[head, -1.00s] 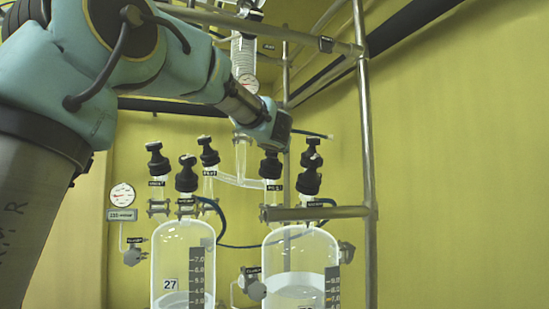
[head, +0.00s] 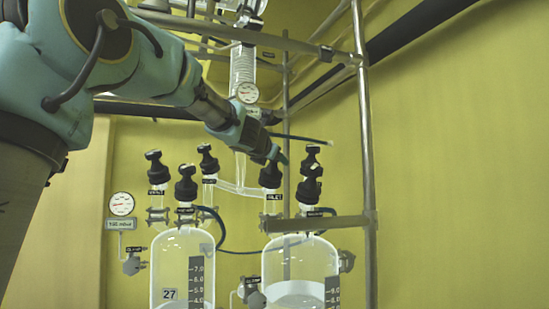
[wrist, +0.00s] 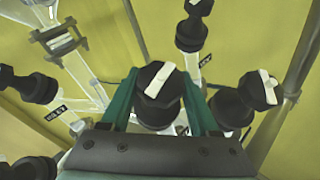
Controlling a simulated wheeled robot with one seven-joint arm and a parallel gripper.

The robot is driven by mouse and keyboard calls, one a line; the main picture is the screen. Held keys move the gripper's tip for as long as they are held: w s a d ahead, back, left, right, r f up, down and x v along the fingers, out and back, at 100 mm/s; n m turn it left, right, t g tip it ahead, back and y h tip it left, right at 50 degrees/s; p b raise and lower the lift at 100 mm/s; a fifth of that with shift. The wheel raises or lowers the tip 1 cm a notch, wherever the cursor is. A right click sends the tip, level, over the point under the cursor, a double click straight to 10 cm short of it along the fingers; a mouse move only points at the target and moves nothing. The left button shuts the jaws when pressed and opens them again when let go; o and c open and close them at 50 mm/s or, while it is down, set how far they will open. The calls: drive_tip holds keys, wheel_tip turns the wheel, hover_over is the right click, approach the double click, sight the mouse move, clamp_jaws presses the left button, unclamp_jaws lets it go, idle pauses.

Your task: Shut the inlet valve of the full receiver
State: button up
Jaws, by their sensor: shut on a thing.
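The right receiver (head: 300,262) is a clear glass vessel with a pale content surface (head: 300,288) near the lower picture edge, higher than in the left receiver. Its black inlet valve knob (head: 270,176) stands on a glass neck above a small label reading INLET. My gripper (head: 274,157) reaches down to this knob from the upper left. In the wrist view, the knob (wrist: 160,97), with a white bar on top, sits between the teal fingers of my gripper (wrist: 164,88), which are shut on it.
The left receiver (head: 183,258), marked 27, has several black knobs above it. Another black knob (wrist: 246,98) stands close to the right finger. Metal posts (head: 366,130) and a horizontal bar (head: 318,223) frame the right side. A gauge (head: 121,204) hangs at left.

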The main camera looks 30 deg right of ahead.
drive_tip(key=shift+r+m+g+h+p, duration=0.1)
drive_tip(key=shift+m+g+h+p, duration=0.4)
drive_tip(key=shift+m+g+p, duration=0.35)
drive_tip(key=m+g+p, duration=0.2)
drive_tip(key=shift+w+r+m+h, duration=0.1)
drive_tip(key=shift+r+m+h, duration=0.1)
drive_tip(key=shift+m+h, duration=0.15)
drive_tip(key=m+g+y+p, duration=0.1)
drive_tip(key=m+g+p, duration=0.4)
drive_tip(key=p, duration=0.3)
drive_tip(key=shift+m+g, duration=0.3)
drive_tip(key=shift+g, duration=0.35)
drive_tip(key=m+g+p, duration=0.1)
drive_tip(key=m+g+y+p, duration=0.1)
drive_tip(key=m+g, duration=0.1)
drive_tip(key=shift+d+f+y+p, duration=0.1)
drive_tip(key=shift+f+y+p, duration=0.15)
drive_tip(key=shift+f+p, duration=0.05)
drive_tip(key=shift+f+m+g+y, duration=0.15)
drive_tip(key=shift+m+g+y, duration=0.95)
drive_tip(key=shift+m, duration=0.4)
drive_tip(key=shift+s+m+g+y, duration=0.2)
drive_tip(key=shift+m+g+y, duration=0.1)
drive_tip(key=o, duration=1.4)
